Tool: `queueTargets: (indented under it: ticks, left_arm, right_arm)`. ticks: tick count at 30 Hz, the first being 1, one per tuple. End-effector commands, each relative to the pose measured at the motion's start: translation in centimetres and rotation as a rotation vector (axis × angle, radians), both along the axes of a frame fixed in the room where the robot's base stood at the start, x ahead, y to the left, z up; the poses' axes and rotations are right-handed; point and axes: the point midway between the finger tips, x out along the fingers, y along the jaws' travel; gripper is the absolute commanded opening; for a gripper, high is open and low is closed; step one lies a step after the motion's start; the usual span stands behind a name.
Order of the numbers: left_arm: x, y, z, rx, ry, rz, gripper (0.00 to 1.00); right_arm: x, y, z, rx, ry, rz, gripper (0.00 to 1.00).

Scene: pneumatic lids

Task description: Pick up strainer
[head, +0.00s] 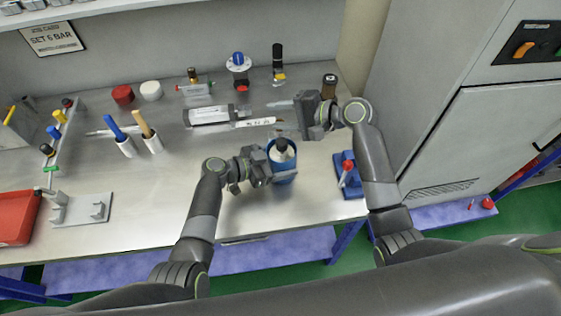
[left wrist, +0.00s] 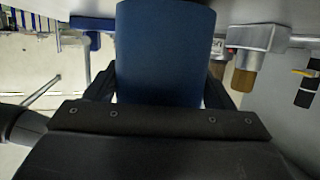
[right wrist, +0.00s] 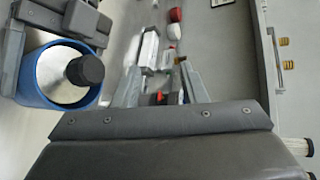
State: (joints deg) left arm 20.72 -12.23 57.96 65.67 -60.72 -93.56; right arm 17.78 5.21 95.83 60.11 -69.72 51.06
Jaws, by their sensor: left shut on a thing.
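My left gripper (head: 257,167) is shut on a blue cup (head: 284,178) low over the bench. The cup fills the middle of the left wrist view (left wrist: 165,55) between the fingers. A pale metal piece with a black knob (head: 282,146) sits inside the cup; in the right wrist view, its black knob (right wrist: 86,70) and silver body stand out inside the blue rim. I cannot tell for sure whether this piece is the strainer. My right gripper (head: 308,118) is just behind and right of the cup, with its fingers (right wrist: 162,88) apart and nothing clearly held.
A clear cylinder (head: 208,115) and a white labelled strip (head: 256,122) lie behind the cup. A blue stand with a red knob (head: 347,174) is to the right. Two handled tools (head: 148,137) stand to the left. The bench front between them and the cup is clear.

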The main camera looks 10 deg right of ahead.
Motion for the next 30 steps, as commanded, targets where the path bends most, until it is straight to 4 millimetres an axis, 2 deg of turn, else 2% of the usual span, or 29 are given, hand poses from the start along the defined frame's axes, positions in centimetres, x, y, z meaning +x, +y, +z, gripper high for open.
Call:
queueTargets:
  ticks: [8, 11, 15, 21, 26, 30]
  left_arm:
    - [0.1, 0.0, 0.2, -0.001, -0.003, 0.000, 0.56]
    - [0.1, 0.0, 0.2, -0.001, -0.003, 0.000, 0.56]
    - [0.1, 0.0, 0.2, -0.001, -0.003, 0.000, 0.56]
    - [0.1, 0.0, 0.2, -0.001, -0.003, 0.000, 0.56]
    - [0.1, 0.0, 0.2, -0.001, -0.003, 0.000, 0.56]
    - [0.1, 0.0, 0.2, -0.001, -0.003, 0.000, 0.56]
  right_arm:
    - [-4.8, -3.0, -0.5, 0.493, 0.172, -0.195, 0.39]
    - [-6.8, -4.1, -1.5, 0.677, 0.292, -0.299, 0.39]
    - [-9.6, -4.8, -3.9, 0.884, 0.478, -0.444, 0.39]
    - [-12.5, -5.2, -6.4, 1.076, 0.664, -0.594, 0.39]
    - [-13.3, -5.3, -7.2, 1.143, 0.724, -0.645, 0.39]
    - [-11.8, -4.3, -7.2, 1.155, 0.733, -0.651, 0.39]
